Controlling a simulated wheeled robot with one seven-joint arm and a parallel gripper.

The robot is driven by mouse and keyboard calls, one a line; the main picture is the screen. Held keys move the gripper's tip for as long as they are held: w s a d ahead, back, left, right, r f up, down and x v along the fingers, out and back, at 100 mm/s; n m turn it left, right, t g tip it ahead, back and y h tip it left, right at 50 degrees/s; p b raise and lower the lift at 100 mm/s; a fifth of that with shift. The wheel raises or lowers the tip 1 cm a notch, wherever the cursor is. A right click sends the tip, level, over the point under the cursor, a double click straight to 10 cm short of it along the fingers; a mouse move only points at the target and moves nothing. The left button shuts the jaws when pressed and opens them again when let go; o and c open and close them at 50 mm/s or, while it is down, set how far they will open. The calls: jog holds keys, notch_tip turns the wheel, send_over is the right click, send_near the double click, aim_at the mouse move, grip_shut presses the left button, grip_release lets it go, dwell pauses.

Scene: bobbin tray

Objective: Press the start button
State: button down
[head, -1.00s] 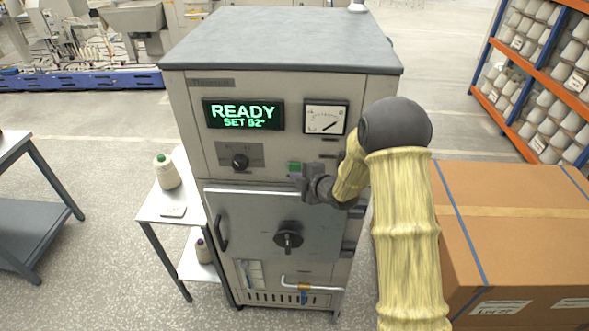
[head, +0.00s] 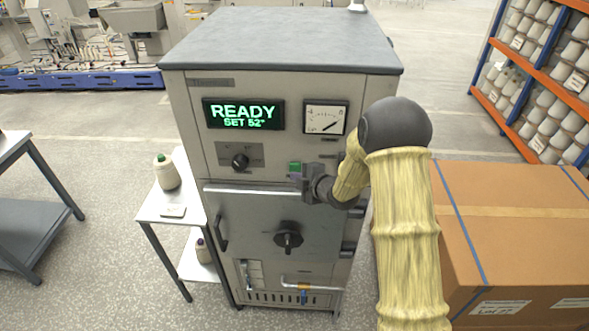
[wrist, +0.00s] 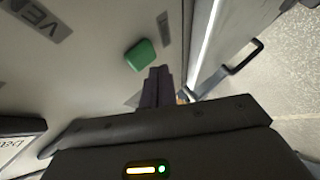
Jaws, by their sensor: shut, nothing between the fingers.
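The green start button (head: 295,167) is on the front panel of the grey machine (head: 265,150), right of the dark knob. In the wrist view the green button (wrist: 141,55) shows whole, just ahead and to the left of the fingertips. My gripper (head: 300,175) is shut and empty, with its fingertips (wrist: 158,76) close to the panel just below the button in the head view. I cannot tell whether they touch the panel; they do not cover the button. The display (head: 243,114) reads READY, SET 52°.
The machine's door has a black side handle (head: 221,232) and a central dark knob (head: 288,239) below the button. A large cardboard box (head: 515,215) stands at the right.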

jog(key=shift+w, duration=0.1)
dwell(0.3)
jog(key=shift+w, duration=0.35)
jog(key=shift+w+b, duration=0.4)
jog(key=shift+w, duration=0.05)
dwell(1.1)
jog(key=shift+s, duration=0.1)
jog(key=shift+s+b, duration=0.7)
jog(key=shift+s, duration=0.05)
jog(key=s+b, duration=0.3)
jog(key=s, duration=0.2)
dwell(0.4)
